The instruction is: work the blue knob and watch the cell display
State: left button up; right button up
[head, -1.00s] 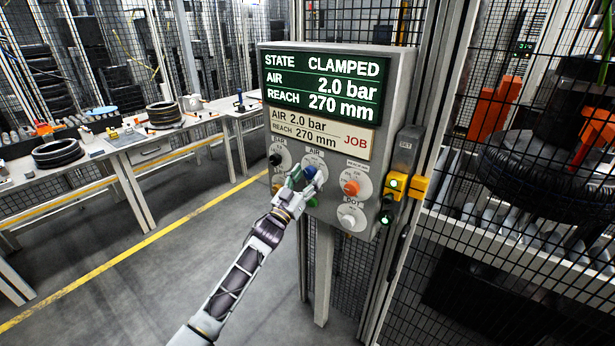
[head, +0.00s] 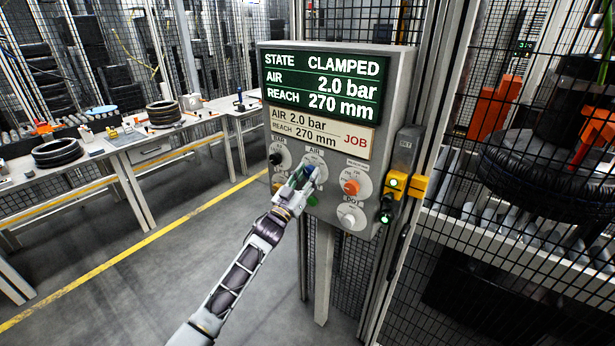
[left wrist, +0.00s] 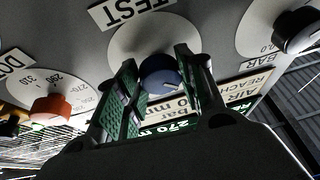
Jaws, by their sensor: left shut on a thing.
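The blue knob (head: 309,171) sits on its white dial in the upper middle of the panel under the display, and is partly covered by my fingers. It also shows in the left wrist view (left wrist: 160,74), with a white pointer mark. My left gripper (head: 302,178) has its green-padded fingers on either side of the knob and is shut on it. The cell display (head: 322,82) reads STATE CLAMPED, AIR 2.0 bar, REACH 270 mm. The job card (head: 318,132) below it reads AIR 2.0 bar, REACH 270 mm. My right gripper is not in view.
A black knob (head: 275,159) is left of the blue one. An orange knob (head: 350,187) and a white knob (head: 349,217) are to its right. A yellow switch box (head: 396,186) is on the post. Mesh fence stands at right; benches (head: 120,142) with tyres at left.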

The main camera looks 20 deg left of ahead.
pick_arm(q)
jog(key=shift+m, duration=0.4)
jog(key=m+h, duration=0.1)
jog(key=m, duration=0.1)
jog(key=m+g+h, duration=0.1)
jog(key=m, duration=0.2)
jog(key=shift+a+m+h, duration=0.15)
jog(key=shift+m+h, duration=0.15)
jog(key=shift+h, duration=0.1)
jog(key=shift+w+m+g+h, duration=0.1)
jog(key=shift+m+g+h, duration=0.55)
jog(key=shift+m, duration=0.95)
jog(key=shift+m+g+h, duration=0.65)
jog(key=shift+m, duration=0.95)
jog(key=o, duration=1)
jog(key=shift+a, duration=0.1)
jog(key=shift+v, duration=6)
